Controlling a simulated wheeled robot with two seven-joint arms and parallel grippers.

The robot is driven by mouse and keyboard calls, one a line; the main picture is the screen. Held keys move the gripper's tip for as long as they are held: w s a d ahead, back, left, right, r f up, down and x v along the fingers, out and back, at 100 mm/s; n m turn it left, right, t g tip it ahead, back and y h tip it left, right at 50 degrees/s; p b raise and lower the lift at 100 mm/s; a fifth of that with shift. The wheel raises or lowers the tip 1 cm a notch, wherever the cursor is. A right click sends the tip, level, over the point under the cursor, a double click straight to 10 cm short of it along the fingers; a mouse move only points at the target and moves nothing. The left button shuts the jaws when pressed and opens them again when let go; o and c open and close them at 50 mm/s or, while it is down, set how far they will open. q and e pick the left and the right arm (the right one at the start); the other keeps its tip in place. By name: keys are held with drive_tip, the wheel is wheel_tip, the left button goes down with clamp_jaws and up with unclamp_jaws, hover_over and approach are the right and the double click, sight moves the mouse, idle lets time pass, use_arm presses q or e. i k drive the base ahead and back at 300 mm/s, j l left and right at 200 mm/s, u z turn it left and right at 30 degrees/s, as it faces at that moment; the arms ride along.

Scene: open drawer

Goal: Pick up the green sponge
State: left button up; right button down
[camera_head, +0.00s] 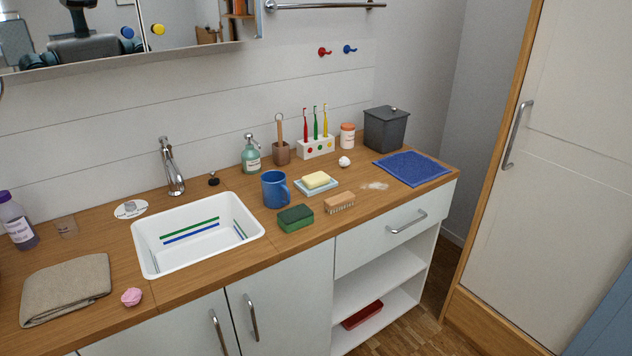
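The green sponge (295,218) lies flat on the wooden counter (280,247), near its front edge and to the right of the white sink. It has a dark green body and stands clear of the things around it. Nothing is holding it. The blue mug (274,190) is just behind it, and the wooden brush (340,203) is to its right. Neither of my grippers shows in the head view.
The white sink (142,246) is left of the sponge. A soap dish (327,188) with yellow soap sits behind the brush. A closed drawer (372,240) is below the counter at right. Bare counter lies in front of the blue cloth (412,168).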

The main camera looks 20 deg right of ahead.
sight(292, 219)
drive_tip(key=j+z, duration=0.1)
drive_tip(key=j, duration=1.05)
drive_tip(key=k+j+z, duration=0.15)
drive_tip(key=j, duration=1.05)
